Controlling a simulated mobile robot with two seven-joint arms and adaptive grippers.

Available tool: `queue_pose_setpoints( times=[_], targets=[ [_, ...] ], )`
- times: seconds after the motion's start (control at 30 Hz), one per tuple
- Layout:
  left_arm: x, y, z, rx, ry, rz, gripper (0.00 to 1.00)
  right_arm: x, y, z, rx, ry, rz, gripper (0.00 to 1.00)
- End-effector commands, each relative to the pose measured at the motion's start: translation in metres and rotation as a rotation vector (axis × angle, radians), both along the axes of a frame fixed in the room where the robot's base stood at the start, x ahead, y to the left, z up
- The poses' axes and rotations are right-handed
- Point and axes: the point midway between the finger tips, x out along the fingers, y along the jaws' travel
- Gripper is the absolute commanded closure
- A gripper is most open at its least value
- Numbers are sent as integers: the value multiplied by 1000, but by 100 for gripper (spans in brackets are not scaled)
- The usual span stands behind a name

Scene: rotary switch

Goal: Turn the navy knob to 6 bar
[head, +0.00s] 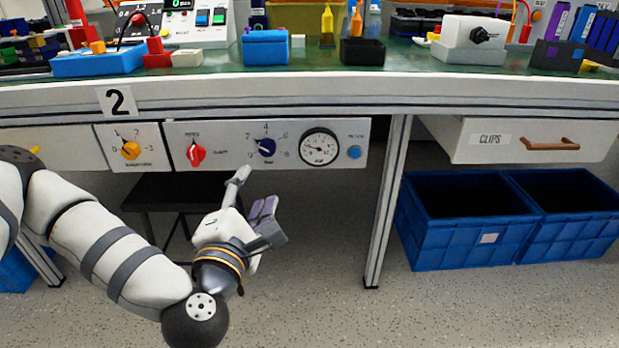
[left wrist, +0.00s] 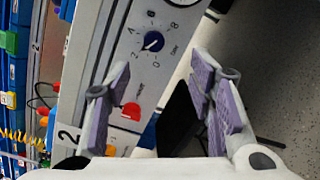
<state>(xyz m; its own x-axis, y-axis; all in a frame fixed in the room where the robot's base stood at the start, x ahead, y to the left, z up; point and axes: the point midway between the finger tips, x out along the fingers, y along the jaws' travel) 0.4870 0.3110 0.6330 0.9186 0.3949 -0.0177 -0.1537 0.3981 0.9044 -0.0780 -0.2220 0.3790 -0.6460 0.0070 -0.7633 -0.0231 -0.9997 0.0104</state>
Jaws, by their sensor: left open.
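The navy knob (head: 266,147) sits on the white control panel under the bench, with a number scale around it and a round gauge to its right. In the left wrist view the navy knob (left wrist: 153,41) shows beyond the fingertips, in the upper middle. A pale mark shows on it, but I cannot read its setting surely. My left gripper (head: 254,191) is open and empty, below and in front of the panel, apart from the knob. In the left wrist view its fingers (left wrist: 160,80) stand wide apart. My right gripper is not in view.
On the panel, a red knob (head: 196,153) is left of the navy one; the gauge (head: 319,147) and a blue button (head: 354,152) are right. A yellow knob (head: 130,150) is further left. A table leg (head: 386,215) and blue crates (head: 470,245) stand to the right.

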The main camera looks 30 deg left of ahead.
Motion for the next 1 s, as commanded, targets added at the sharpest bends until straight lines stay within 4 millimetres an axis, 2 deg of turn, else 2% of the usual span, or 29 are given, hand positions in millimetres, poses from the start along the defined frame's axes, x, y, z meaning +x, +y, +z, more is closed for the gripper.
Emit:
queue_pose_setpoints(
  times=[0.17, 0.4, 0.6, 0.73, 0.97, 1.0],
  targets=[
    [14, 15, 5, -9, -32, 30, 51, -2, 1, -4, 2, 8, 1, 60],
    [69, 39, 3, -7, -28, 28, 51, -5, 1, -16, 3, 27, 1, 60],
    [102, 53, 3, -6, -25, 23, 51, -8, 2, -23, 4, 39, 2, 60],
    [110, 56, 5, -7, -25, 21, 51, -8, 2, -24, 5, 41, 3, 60],
    [110, 56, 5, -7, -24, 20, 51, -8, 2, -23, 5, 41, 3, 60],
    [110, 56, 5, -7, -24, 20, 60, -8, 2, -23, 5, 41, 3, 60]
  ],
)
